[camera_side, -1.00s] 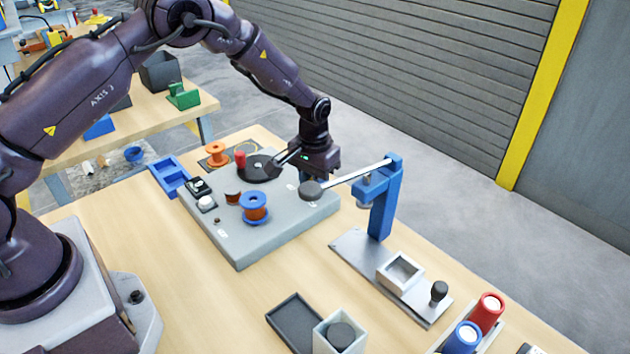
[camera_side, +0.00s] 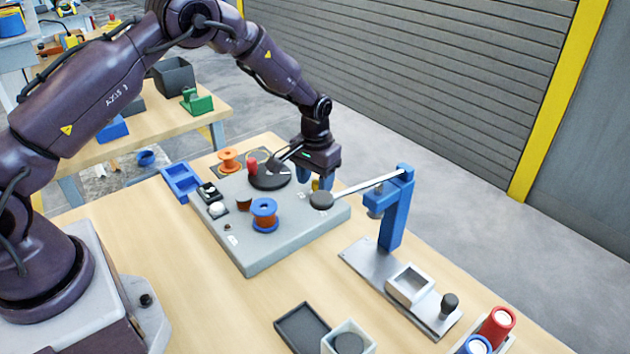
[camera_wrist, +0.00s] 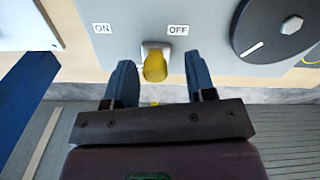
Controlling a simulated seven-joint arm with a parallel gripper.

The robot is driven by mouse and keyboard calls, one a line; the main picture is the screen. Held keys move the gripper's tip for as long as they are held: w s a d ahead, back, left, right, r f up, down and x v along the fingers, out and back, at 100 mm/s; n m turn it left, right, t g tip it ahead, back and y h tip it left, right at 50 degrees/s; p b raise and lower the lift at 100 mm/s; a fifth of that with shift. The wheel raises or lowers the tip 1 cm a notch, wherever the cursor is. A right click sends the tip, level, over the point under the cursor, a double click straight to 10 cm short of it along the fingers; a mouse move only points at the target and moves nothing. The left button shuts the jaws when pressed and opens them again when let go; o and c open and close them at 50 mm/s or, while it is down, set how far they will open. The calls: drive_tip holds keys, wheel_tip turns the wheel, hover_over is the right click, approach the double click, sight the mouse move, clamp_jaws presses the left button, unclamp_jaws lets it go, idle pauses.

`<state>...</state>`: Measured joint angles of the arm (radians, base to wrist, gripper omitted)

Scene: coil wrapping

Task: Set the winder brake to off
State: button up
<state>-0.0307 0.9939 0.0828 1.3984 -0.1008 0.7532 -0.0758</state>
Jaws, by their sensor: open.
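A yellow-handled lever (camera_wrist: 154,67) stands on the grey machine panel (camera_wrist: 130,9) in the wrist view. An ON label (camera_wrist: 103,28) is left of it and an OFF label (camera_wrist: 178,30) right of it. I cannot tell which setting it rests at. My gripper (camera_wrist: 158,66) is open, with one blue finger on each side of the lever. The lever is nearer the left finger; contact is not clear. In the side view my gripper (camera_side: 321,182) is low at the far edge of the machine, with a bit of the yellow lever (camera_side: 316,185) showing between the fingers.
A black round dial (camera_wrist: 275,27) is right of the labels. A copper spool (camera_side: 264,214) sits on the machine.

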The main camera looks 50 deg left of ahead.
sight(315, 180)
wheel_tip(315, 180, up, 12)
idle(0.4)
drive_tip(key=shift+a, duration=0.1)
drive_tip(key=s+d+r+m+t, duration=0.1)
drive_tip(key=s+r+t, duration=0.1)
drive_tip(key=s+r, duration=0.3)
drive_tip(key=s+d+r+t, duration=0.1)
drive_tip(key=s+r, duration=0.5)
drive_tip(key=s, duration=0.8)
drive_tip(key=s+d+r+m+t, duration=0.1)
drive_tip(key=s+d+r+t, duration=0.1)
drive_tip(key=s+r, duration=0.4)
drive_tip(key=s, duration=0.4)
drive_tip(key=shift+s+d+m+t, duration=0.15)
drive_tip(key=shift+m+t, duration=0.15)
